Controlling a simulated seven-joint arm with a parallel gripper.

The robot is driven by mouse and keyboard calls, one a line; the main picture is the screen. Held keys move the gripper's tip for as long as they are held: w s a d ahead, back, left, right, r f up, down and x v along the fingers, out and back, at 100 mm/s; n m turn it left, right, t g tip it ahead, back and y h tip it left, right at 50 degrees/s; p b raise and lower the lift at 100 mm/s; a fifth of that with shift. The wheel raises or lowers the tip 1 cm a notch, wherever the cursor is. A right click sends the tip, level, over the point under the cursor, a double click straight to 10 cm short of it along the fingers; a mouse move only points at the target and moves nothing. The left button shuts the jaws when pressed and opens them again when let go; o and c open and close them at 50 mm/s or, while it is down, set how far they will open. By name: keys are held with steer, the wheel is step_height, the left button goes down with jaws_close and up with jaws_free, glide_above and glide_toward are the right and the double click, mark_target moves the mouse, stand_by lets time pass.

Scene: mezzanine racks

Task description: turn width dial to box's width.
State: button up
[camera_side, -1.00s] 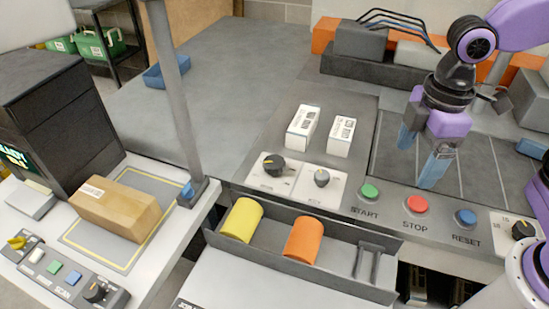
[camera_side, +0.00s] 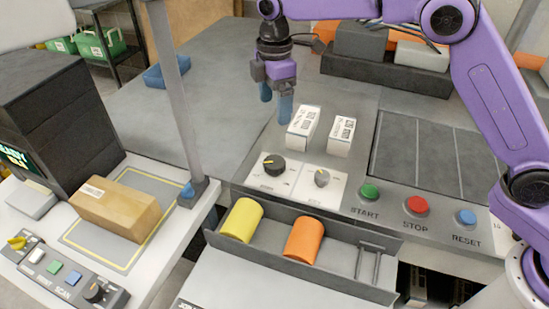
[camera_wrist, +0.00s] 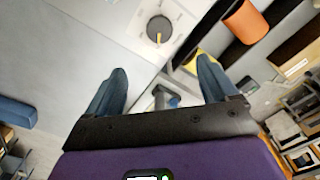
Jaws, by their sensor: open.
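A black dial (camera_side: 273,164) with a light pointer mark and a smaller grey dial (camera_side: 322,177) sit on white plates on the console. Their labels are too small to read, so I cannot tell which is the width dial. The black dial (camera_wrist: 158,31) also shows in the wrist view, its yellow mark beyond my fingers. The brown cardboard box (camera_side: 115,208) lies on the yellow-outlined scan pad at the left. My gripper (camera_side: 276,108) points down, open and empty, above and behind the black dial, touching nothing. Its blue fingers (camera_wrist: 162,72) are spread apart in the wrist view.
Two white label boxes (camera_side: 322,131) stand behind the dials. A front tray (camera_side: 345,283) holds a yellow cylinder (camera_side: 241,220) and an orange cylinder (camera_side: 304,240). START, STOP and RESET buttons (camera_side: 416,206) lie to the right. A grey post (camera_side: 176,90) rises left of the console.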

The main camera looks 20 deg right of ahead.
mark_target(275, 161)
step_height(275, 161, down, 17)
steer(key=shift+f, duration=0.2)
stand_by(0.4)
steer(key=c, duration=1.1)
steer(key=shift+o, duration=0.2)
steer(key=shift+m, duration=0.3)
steer(key=m, duration=0.5)
steer(key=shift+m, duration=0.3)
steer(key=m, duration=0.5)
steer(key=shift+m, duration=0.4)
